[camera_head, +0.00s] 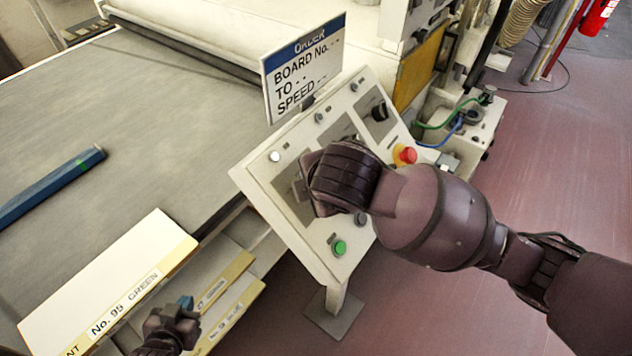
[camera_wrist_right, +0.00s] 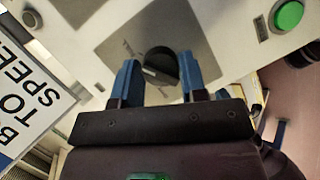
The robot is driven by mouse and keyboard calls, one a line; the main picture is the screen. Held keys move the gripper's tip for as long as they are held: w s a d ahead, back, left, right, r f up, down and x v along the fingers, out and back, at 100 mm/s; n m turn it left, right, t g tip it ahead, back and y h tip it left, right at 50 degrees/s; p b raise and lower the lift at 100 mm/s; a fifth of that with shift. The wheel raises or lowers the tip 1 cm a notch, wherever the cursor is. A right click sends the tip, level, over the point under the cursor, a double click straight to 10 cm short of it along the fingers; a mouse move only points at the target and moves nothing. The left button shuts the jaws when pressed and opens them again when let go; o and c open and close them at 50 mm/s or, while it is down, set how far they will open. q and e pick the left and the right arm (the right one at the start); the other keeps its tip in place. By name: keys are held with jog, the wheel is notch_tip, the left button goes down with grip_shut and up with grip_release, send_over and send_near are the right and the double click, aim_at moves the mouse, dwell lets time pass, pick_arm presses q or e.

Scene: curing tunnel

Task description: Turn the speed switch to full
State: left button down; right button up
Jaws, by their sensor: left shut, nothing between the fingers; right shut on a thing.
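The sloped white control panel (camera_head: 262,180) stands at the middle of the head view. My right gripper (camera_head: 305,186) reaches it from the right and covers its lower-left grey plate. A second black rotary switch (camera_head: 379,111) sits at the panel's upper right, untouched. My left gripper (camera_head: 186,303) is shut and empty at the lower left, by the labelled boards.
A green button (camera_head: 339,247) and a red emergency button (camera_head: 404,155) sit on the panel. An order sign (camera_head: 303,68) stands behind its top edge. A grey conveyor belt (camera_head: 130,110) carries a blue bar (camera_head: 50,187). Labelled boards (camera_head: 110,285) lie at front left. Floor is clear at right.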

jog(key=shift+m, duration=0.3)
dwell(0.4)
jog(key=o, duration=0.9)
jog(key=shift+r, duration=0.1)
jog(key=v, duration=1)
jog(key=shift+s+d+r, duration=0.1)
jog(key=shift+d+r, duration=0.05)
jog(key=shift+r, duration=0.15)
jog(key=shift+f, duration=0.1)
